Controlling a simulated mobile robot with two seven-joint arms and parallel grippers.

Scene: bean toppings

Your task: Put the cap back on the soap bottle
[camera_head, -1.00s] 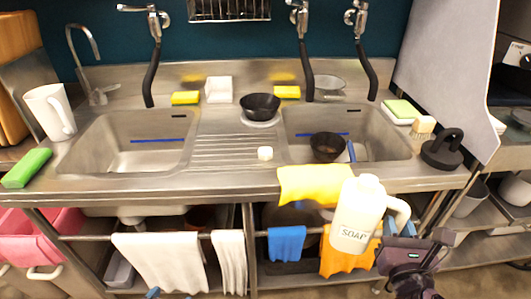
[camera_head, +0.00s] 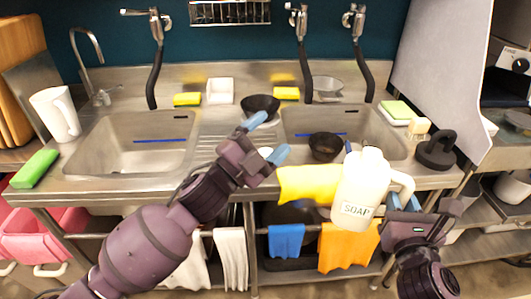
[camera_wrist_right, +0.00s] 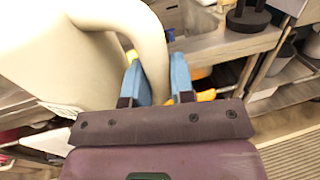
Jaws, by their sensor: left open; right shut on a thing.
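The white soap bottle (camera_head: 358,190) is upright in front of the counter edge, its SOAP label facing me. My right gripper (camera_head: 402,203) is shut on its handle; in the right wrist view the blue fingers (camera_wrist_right: 158,82) sit either side of the bottle's handle. The small white cap (camera_head: 265,151) lies on the counter between the two sinks. My left gripper (camera_head: 268,138) is open over this part of the counter, its blue fingers around the cap in the picture. I cannot tell its height above the cap, which is partly hidden.
A yellow cloth (camera_head: 308,184) hangs over the counter edge beside the bottle. A black bowl (camera_head: 260,106) stands behind the left gripper. Another dark bowl (camera_head: 325,147) is in the right sink. A black round-based object (camera_head: 436,151) stands at the right.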

